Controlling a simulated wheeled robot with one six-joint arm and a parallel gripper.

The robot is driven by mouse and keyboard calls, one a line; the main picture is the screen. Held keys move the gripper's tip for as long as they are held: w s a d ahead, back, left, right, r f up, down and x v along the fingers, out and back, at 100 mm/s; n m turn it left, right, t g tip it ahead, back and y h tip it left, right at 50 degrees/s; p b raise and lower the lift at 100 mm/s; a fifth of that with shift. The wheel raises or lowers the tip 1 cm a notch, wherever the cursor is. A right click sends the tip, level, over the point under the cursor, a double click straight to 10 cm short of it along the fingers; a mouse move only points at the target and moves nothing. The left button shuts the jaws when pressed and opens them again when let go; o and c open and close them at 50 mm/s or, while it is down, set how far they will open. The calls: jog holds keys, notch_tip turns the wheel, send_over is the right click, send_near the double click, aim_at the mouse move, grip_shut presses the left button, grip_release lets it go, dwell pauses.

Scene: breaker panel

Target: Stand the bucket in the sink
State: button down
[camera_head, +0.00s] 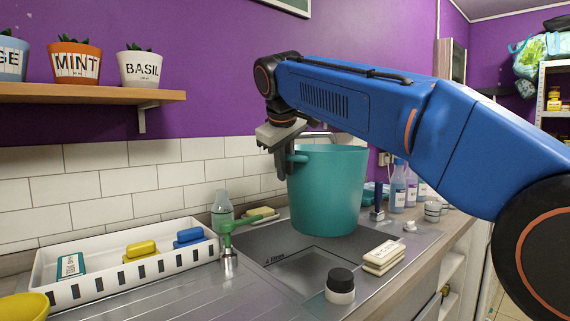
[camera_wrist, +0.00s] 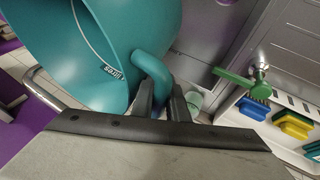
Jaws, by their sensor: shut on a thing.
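The teal bucket (camera_head: 328,192) is upright over the right part of the metal sink (camera_head: 300,268). I cannot tell whether its base touches the sink or hangs just above it. My gripper (camera_head: 284,165) is shut on the bucket's side handle, at the left of its rim. In the wrist view the bucket (camera_wrist: 130,45) fills the upper left, and its curved handle (camera_wrist: 152,68) runs down between my gripper's fingers (camera_wrist: 162,100).
A green-handled brush in a metal cup (camera_head: 229,262) and a white rack (camera_head: 120,268) with sponges stand left of the sink. A dark-lidded jar (camera_head: 340,286) and stacked soap bars (camera_head: 383,257) sit at its front edge. Bottles (camera_head: 398,188) stand behind right.

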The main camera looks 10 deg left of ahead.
notch_tip(320, 180, down, 20)
dwell(3.6)
jog(key=shift+f, duration=0.65)
dwell(0.4)
jog(key=c, duration=2.2)
grip_release()
jog(key=shift+f, duration=0.1)
jog(key=o, duration=0.5)
jog(key=shift+o, duration=0.2)
jog(key=v, duration=1.7)
jog(key=shift+r, duration=0.25)
